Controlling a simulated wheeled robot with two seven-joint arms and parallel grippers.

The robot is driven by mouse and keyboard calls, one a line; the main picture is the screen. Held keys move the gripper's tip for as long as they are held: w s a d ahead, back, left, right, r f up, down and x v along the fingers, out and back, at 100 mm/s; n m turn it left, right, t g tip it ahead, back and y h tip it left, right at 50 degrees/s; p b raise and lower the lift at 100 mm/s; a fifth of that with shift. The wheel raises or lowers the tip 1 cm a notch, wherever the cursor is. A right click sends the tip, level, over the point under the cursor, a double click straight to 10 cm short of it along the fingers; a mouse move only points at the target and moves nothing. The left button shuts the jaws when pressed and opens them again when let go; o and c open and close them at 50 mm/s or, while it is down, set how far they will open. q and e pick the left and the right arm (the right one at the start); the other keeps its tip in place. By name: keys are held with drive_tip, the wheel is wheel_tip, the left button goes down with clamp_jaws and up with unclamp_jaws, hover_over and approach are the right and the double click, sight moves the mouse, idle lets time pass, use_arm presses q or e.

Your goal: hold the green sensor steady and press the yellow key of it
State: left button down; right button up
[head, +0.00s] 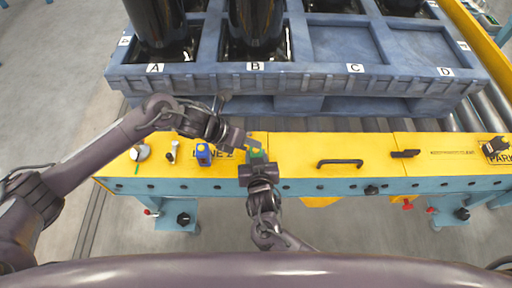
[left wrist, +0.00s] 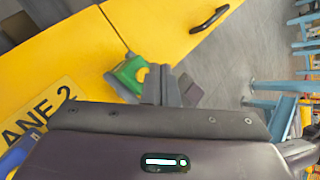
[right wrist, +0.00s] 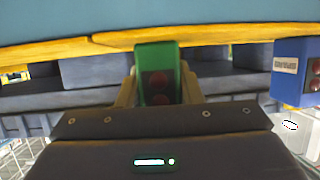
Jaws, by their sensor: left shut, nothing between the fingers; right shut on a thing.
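The green sensor (head: 257,155) stands at the front edge of the yellow beam, right of the LANE 2 label. In the right wrist view the green sensor (right wrist: 143,62) sits between the fingers of my right gripper (right wrist: 158,92), which is shut on it. Two dark red round spots show on its face. In the left wrist view its yellow key (left wrist: 141,75) faces my left gripper (left wrist: 158,82), which is shut and empty. The left fingertips appear close beside the key; I cannot tell whether they touch it. In the head view my grippers partly cover the sensor.
A blue box (head: 203,154) stands left of the sensor on the yellow beam (head: 290,150) and also shows in the right wrist view (right wrist: 290,90). A black handle (head: 340,162) lies to the right. Behind is a blue pallet (head: 300,78) carrying black cylinders.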

sight(252, 152)
use_arm(q)
wheel_tip(252, 152, up, 5)
drive_tip(key=shift+r, duration=0.1)
idle(0.5)
idle(0.5)
use_arm(e)
drive_tip(key=o, duration=1.1)
